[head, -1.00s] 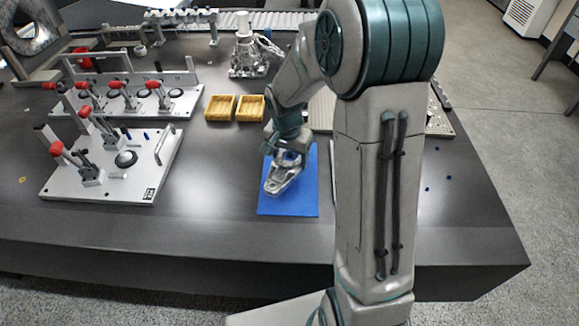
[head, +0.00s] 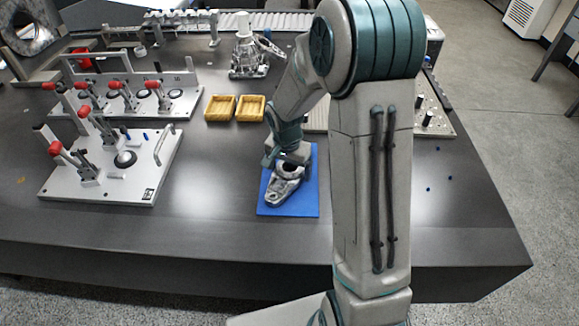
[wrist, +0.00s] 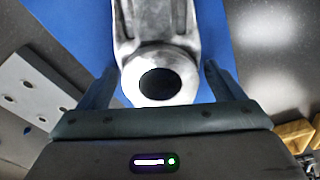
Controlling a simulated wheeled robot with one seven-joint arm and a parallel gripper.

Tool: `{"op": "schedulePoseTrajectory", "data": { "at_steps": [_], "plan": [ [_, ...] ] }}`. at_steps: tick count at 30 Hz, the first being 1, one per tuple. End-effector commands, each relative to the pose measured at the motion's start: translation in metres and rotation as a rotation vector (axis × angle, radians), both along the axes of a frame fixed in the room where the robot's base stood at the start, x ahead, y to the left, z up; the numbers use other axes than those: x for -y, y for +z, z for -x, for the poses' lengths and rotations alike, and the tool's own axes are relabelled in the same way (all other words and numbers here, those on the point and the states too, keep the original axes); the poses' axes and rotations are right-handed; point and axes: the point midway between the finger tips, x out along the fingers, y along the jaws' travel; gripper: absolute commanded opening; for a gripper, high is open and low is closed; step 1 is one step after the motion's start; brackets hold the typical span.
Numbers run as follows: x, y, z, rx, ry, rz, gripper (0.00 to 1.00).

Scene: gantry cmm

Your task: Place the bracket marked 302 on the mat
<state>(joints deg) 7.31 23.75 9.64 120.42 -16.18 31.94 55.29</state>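A grey metal bracket (head: 287,188) lies on the blue mat (head: 302,208), its narrower end toward the front. No 302 marking can be read on it. My gripper (head: 288,158) is at the bracket's rear end, above the back part of the mat. In the wrist view my gripper (wrist: 161,76) is open, with one finger on each side of the bracket's round holed end (wrist: 158,84). A gap shows between each finger and the metal. The bracket's far end is cut off in that view.
A fixture plate with red-handled clamps (head: 110,185) stands left, with another clamp fixture (head: 130,100) behind it. Two yellow trays (head: 235,108) and a metal casting (head: 245,55) are behind the mat. The tabletop right of my arm is mostly clear, with small blue pieces.

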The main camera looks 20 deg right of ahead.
Motion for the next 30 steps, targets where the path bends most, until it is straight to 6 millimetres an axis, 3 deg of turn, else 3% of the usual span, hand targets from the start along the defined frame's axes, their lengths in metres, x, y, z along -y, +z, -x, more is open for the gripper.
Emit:
{"op": "schedulePoseTrajectory", "data": {
  "at_steps": [7, 21, 30],
  "plan": [
    [0.0, 0.009, 0.0, 0.002, 0.0, 0.001, 0.88],
    [-0.008, 0.102, 0.008, 0.003, 0.0, 0.0, 0.88],
    [-0.009, 0.129, 0.02, 0.003, 0.03, 0.005, 0.88]
  ]
}}
